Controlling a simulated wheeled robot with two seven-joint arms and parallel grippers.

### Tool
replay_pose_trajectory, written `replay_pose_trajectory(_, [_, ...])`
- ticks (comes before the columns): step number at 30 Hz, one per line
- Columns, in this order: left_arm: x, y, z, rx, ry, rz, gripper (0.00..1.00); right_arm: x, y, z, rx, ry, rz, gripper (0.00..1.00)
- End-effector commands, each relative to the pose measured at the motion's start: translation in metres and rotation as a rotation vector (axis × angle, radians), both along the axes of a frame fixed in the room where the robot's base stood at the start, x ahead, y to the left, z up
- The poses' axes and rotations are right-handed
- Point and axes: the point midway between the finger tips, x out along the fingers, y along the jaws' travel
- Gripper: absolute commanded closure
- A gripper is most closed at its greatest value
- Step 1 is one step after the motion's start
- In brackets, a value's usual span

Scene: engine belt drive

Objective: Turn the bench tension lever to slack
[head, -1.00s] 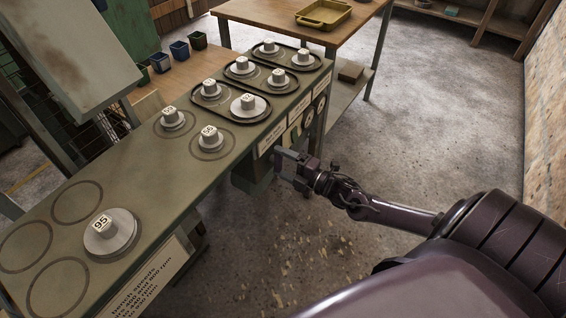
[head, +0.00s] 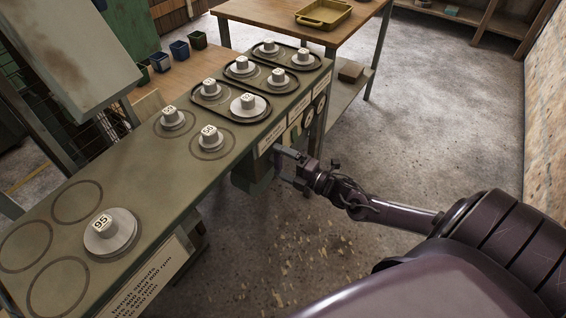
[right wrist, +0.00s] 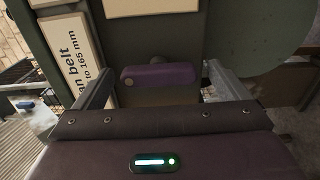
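The tension lever (right wrist: 158,75) shows in the right wrist view as a purple bar with a rounded end, lying crosswise on a short stem from the dark green bench front. My right gripper (right wrist: 158,88) is open. One finger stands to the left of the lever and the other to its right, with visible gaps on both sides. In the head view my right gripper (head: 288,167) is at the bench's front face, below the label plates. The lever is hard to make out there. My left gripper is not in view.
The green bench (head: 150,185) carries several pulleys with numbered tops. A label about the fan belt (right wrist: 78,55) is left of the lever. A wooden table (head: 255,12) with a yellow tray (head: 323,14) stands behind. The floor (head: 440,120) to the right is clear.

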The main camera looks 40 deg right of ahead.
Motion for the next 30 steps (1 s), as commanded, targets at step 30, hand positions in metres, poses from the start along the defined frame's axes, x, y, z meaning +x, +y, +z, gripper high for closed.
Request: replay_pose_trajectory(30, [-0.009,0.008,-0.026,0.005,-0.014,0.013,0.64,-0.072,-0.03,0.001,0.001,-0.002,-0.001,0.05])
